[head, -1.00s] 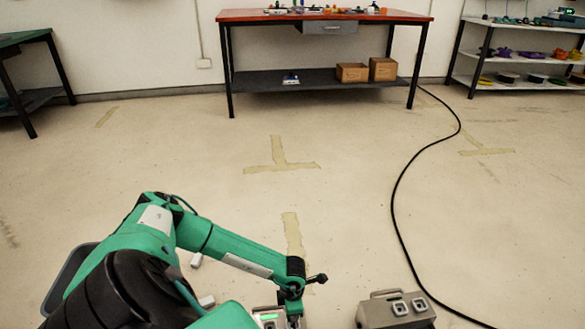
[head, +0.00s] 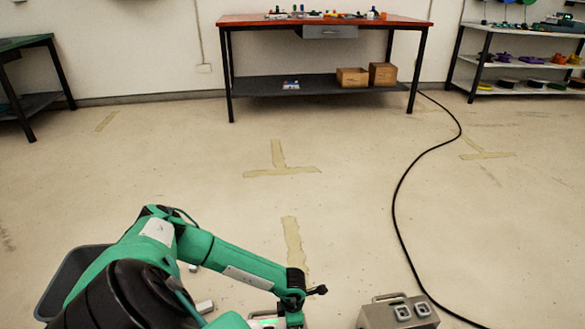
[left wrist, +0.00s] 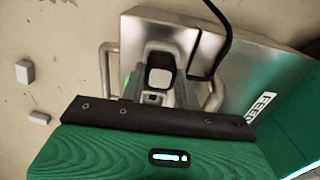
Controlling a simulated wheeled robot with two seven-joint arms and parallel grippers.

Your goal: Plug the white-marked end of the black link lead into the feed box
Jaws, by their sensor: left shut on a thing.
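The feed box (left wrist: 258,70) is a silver metal case with a FEED label and bar handles, filling the upper middle of the left wrist view. In the head view only a bit of it with a green light (head: 264,322) shows at the bottom edge. My left gripper (left wrist: 160,80) is over the box, shut on a pale, dark-framed plug (left wrist: 160,77). The black link lead (left wrist: 227,38) curves down beside it from the top. I cannot tell whether the plug is seated; its white marking is not clear. My right gripper is not in view.
A grey box with two sockets (head: 398,313) stands on the floor to the right. A long black cable (head: 396,205) runs along the floor. Small pale blocks (left wrist: 25,72) lie left of the feed box. The open floor ahead reaches a red-topped bench (head: 330,17).

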